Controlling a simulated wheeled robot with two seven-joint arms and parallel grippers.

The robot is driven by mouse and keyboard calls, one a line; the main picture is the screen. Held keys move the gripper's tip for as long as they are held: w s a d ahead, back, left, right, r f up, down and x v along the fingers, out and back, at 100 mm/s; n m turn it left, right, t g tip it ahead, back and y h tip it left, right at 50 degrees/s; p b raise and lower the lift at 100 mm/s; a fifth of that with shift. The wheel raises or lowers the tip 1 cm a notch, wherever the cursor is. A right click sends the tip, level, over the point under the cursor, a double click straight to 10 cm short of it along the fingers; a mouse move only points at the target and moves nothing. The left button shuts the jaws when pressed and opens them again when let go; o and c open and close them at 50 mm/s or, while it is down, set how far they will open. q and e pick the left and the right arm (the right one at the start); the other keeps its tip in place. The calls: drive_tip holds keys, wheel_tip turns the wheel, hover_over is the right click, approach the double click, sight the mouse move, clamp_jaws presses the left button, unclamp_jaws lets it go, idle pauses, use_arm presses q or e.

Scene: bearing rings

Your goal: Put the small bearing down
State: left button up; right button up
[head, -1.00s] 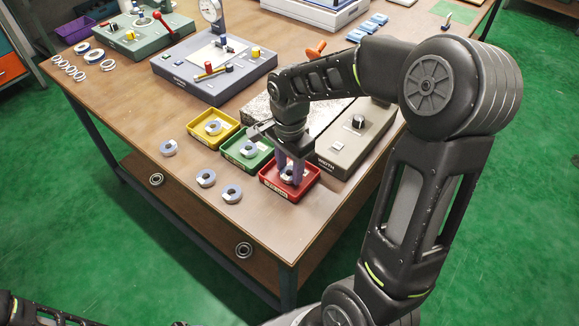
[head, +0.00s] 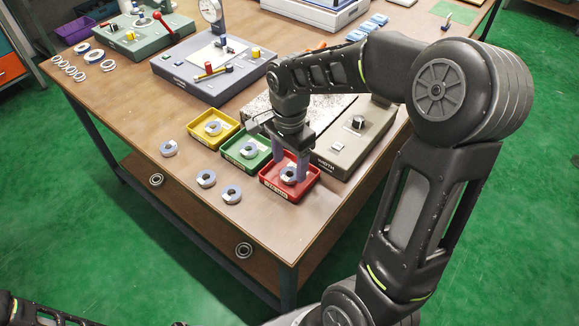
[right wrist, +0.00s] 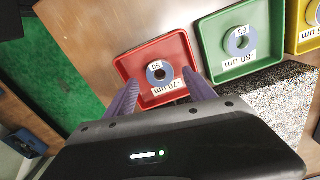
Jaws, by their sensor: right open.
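The small bearing (head: 289,174) lies in the red tray (head: 272,190), a metal ring with a dark hole. In the right wrist view, the bearing (right wrist: 159,74) rests on the floor of the red tray (right wrist: 178,47), beside its printed label. My right gripper (head: 290,170) is over the red tray, its purple fingers open with one on each side of the bearing. In the right wrist view the fingers (right wrist: 161,98) stand clear of the ring. My left gripper cannot be made out; only part of a dark arm shows at the lower left of the head view.
A green tray (head: 229,155) and a yellow tray (head: 194,132), each with a bearing, stand left of the red tray. Loose bearings (head: 206,179) lie on the table in front. A grey device (head: 340,150) stands close to the right. The table's front corner is bare.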

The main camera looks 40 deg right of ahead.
sight(289, 174)
wheel_tip(289, 174, up, 10)
idle(0.3)
idle(0.8)
